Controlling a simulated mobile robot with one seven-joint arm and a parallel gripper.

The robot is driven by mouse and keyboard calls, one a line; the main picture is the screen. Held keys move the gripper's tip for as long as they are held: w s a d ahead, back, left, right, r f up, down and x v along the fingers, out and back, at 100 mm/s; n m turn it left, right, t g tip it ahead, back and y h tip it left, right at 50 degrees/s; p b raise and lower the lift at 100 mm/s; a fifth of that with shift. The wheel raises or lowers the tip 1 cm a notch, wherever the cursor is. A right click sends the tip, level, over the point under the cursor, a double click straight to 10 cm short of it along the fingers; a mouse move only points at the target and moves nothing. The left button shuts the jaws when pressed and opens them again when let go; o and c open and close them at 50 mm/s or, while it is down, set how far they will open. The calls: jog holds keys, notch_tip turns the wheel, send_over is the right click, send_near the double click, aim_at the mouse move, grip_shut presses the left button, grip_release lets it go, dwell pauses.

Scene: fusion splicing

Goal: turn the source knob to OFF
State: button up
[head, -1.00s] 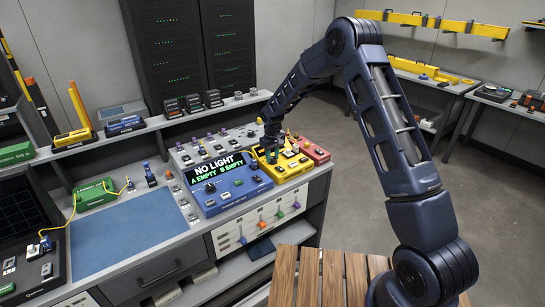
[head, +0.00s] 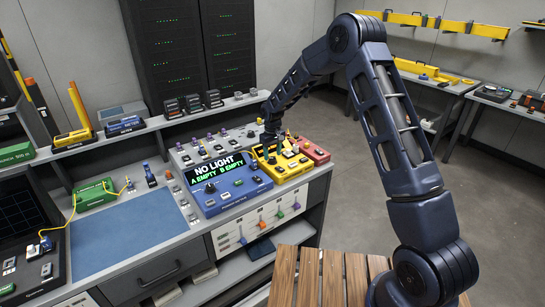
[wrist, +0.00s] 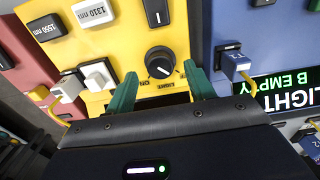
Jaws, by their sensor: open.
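The source knob (wrist: 160,62) is a round black dial with a white pointer line, on the yellow unit (wrist: 117,45), which also shows in the head view (head: 291,173). In the wrist view the lettering beside the knob reads upside down, with "ON" and "LIGHT" legible; the pointer slants toward the lower right. My gripper (wrist: 160,73) is open, with one green finger on each side of the knob and a visible gap on both sides. In the head view my gripper (head: 269,149) is over the yellow unit's far left part and hides the knob.
A blue unit (head: 230,193) with a "NO LIGHT, A EMPTY B EMPTY" display stands just left of the yellow one; a red unit (head: 316,152) stands right. White and dark buttons, including a 1310 nm button (wrist: 93,12), and a yellow-cabled plug (wrist: 236,66) are close to the fingers.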

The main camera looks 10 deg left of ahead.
aim_at(273, 158)
notch_tip(273, 158, up, 9)
dwell(0.3)
jog(key=shift+d, duration=0.1)
jog(key=s+d+r+m+t, duration=0.1)
jog(key=s+d+r, duration=0.3)
jog(key=d+r, duration=0.4)
jog(key=s+d+r+m, duration=0.2)
jog(key=s+d+r, duration=0.2)
jog(key=d+r, duration=0.45)
jog(key=s+d+r+m+t, duration=0.1)
jog(key=s+d+r, duration=0.3)
jog(key=d, duration=0.7)
jog(key=s+d+r+m+t, duration=0.1)
jog(key=s+d+m, duration=0.1)
jog(key=s+d, duration=0.6)
jog(key=s+d+r+m+t, duration=0.1)
jog(key=s+d+m, duration=0.2)
jog(key=s+d, duration=0.6)
jog(key=s, duration=0.8)
jog(key=shift+d+r+t, duration=0.3)
